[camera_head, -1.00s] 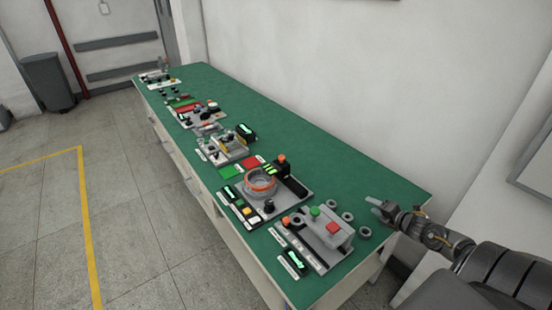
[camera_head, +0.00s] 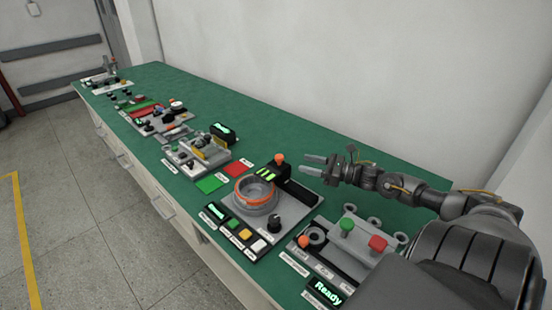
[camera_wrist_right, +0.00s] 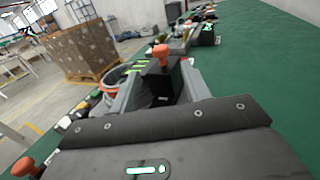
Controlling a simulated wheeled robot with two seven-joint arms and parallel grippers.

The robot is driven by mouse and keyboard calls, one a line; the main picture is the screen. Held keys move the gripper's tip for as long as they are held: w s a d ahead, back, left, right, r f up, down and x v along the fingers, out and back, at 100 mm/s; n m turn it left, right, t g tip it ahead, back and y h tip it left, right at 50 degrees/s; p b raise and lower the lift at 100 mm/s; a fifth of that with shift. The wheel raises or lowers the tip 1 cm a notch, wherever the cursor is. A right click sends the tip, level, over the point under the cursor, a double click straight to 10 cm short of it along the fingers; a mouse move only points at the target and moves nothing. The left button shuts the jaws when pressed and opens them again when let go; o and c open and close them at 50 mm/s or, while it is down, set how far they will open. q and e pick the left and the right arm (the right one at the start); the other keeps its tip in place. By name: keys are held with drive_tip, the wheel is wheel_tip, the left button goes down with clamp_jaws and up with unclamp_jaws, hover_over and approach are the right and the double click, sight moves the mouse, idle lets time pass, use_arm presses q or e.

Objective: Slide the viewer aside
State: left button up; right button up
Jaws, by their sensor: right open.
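A black block with an orange knob (camera_head: 279,160) stands at the back of the ring station and is probably the viewer; no label confirms this. A black slotted rail (camera_head: 298,192) runs beside it. My right gripper (camera_head: 309,165) is open, just right of the knob, with its fingers pointing at it. In the wrist view the orange knob (camera_wrist_right: 160,54) and its black block stand ahead, between the two grey fingers in the picture; contact cannot be told. The grey ring housing with its orange band (camera_head: 254,189) is left of the block. My left gripper is not in view.
A button panel (camera_head: 236,232) lies in front of the ring station. Other stations line the green table (camera_head: 290,128). The back strip is clear.

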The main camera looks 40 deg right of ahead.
sight(279, 156)
drive_tip(key=p+x, duration=0.1)
drive_tip(key=x, duration=0.8)
drive_tip(key=shift+w+a+r+p, duration=0.1)
drive_tip(key=shift+w+p, duration=0.2)
drive_tip(key=shift+w, duration=0.1)
drive_tip(key=shift+w+a, duration=0.25)
drive_tip(key=shift+w, duration=0.15)
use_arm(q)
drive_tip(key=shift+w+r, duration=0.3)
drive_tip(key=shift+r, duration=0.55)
use_arm(e)
drive_tip(key=shift+c, duration=0.5)
clamp_jaws()
